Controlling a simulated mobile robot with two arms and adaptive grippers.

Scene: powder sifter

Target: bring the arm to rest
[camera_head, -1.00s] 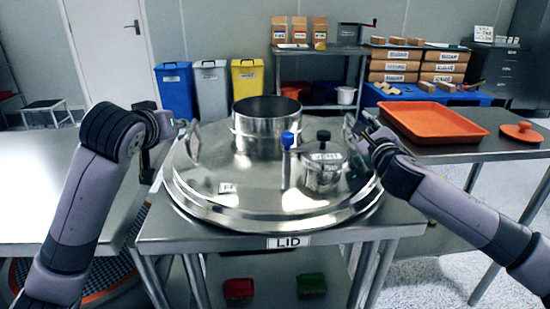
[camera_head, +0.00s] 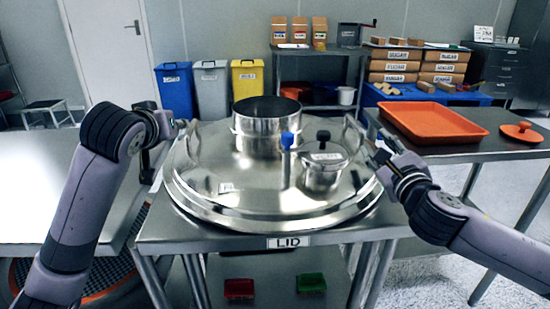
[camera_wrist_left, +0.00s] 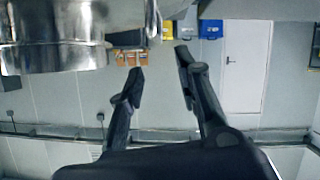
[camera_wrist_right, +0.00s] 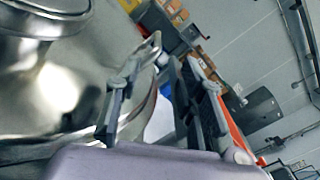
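My left gripper (camera_head: 172,130) is at the left side of the round steel lid (camera_head: 240,190), close to its left handle (camera_head: 193,140). In the left wrist view its two fingers (camera_wrist_left: 160,85) are spread with nothing between them. My right gripper (camera_head: 372,143) is at the lid's right edge, near the right handle (camera_head: 355,133). In the right wrist view its fingers (camera_wrist_right: 150,85) are apart with the lid's rim and handle beyond them. I see nothing held in it. The lid lies flat on a steel stand labelled LID (camera_head: 289,242).
A steel cylinder (camera_head: 266,128) and a small lidded pot (camera_head: 323,168) stand up from the lid. An orange tray (camera_head: 432,123) and an orange round cover (camera_head: 521,132) are on the right table. A bare steel table (camera_head: 40,190) is at left.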

